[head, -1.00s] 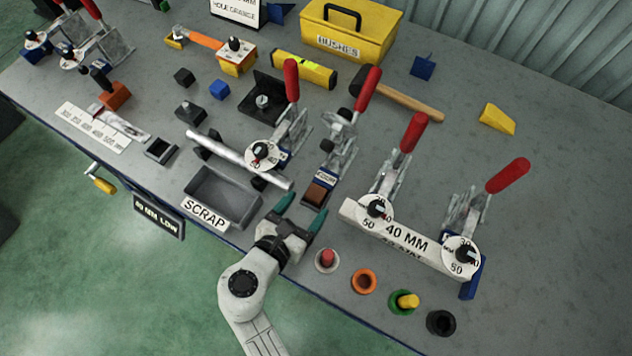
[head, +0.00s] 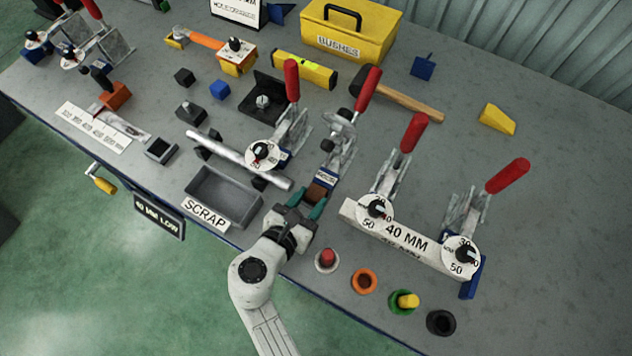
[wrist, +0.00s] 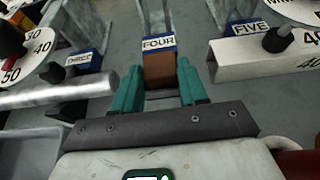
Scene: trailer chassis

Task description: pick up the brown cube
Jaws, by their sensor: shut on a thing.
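The brown cube (head: 317,190) sits on the bench against the blue block labelled FOUR (wrist: 158,43), at the front of a red-handled clamp. It also shows in the wrist view (wrist: 159,70), its face between the fingers. My gripper (head: 309,203) has its two teal fingers on either side of the cube and is shut on it. In the wrist view the fingers (wrist: 160,86) reach along the cube's left and right sides. The cube still appears to be at bench level.
The grey SCRAP tray (head: 240,209) and a metal tube (head: 225,152) lie to the left. A white 40 MM beam (head: 405,240) with clamps stands to the right. Several bushes, including an orange one (head: 364,281), line the front edge.

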